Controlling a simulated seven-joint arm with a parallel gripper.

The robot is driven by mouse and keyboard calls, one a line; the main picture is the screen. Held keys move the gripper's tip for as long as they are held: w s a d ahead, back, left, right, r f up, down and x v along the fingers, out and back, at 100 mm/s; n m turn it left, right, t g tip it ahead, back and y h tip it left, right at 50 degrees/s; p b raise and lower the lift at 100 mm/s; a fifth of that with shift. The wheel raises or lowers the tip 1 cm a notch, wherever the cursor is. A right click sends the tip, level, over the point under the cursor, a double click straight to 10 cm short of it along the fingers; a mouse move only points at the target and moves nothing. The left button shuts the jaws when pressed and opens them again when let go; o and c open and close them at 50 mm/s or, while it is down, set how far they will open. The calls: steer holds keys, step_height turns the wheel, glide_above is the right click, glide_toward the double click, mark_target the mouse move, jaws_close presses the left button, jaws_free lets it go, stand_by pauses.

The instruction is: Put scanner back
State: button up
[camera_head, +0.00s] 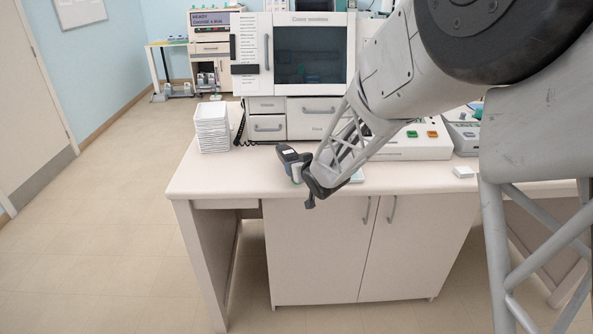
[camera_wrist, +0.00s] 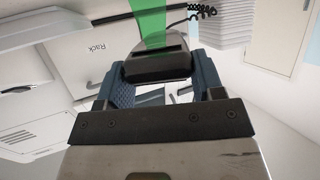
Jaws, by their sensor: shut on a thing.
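The scanner (camera_head: 290,158) is a dark handheld device with a grey head. It is held above the front part of the white bench, tilted. My gripper (camera_head: 306,178) is shut on it, near the bench's front edge. In the wrist view the scanner (camera_wrist: 157,66) sits between the two blue fingers of my gripper (camera_wrist: 160,90), and a green beam comes from its head. Its lower part is mostly hidden by the gripper. A coiled black cable (camera_head: 240,130) lies by the white stack; it also shows in the wrist view (camera_wrist: 201,11). I cannot make out a holder for the scanner.
A stack of white trays (camera_head: 212,128) stands at the bench's left. A large white machine (camera_head: 300,60) with a dark window stands behind. A white unit with green and orange buttons (camera_head: 415,145) is to the right. The bench's left front (camera_head: 225,178) is clear.

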mark_target(296, 158)
steer(key=shift+w+a+f, duration=0.1)
steer(key=shift+w+a, duration=0.1)
steer(key=shift+w, duration=0.8)
steer(key=shift+w+a+f, duration=0.1)
steer(key=shift+w+a, duration=0.1)
steer(key=shift+w, duration=0.8)
steer(key=shift+f, duration=1.75)
steer(key=shift+f, duration=0.25)
steer(key=o, duration=0.7)
steer(key=shift+o, duration=0.2)
steer(key=shift+s+f, duration=0.1)
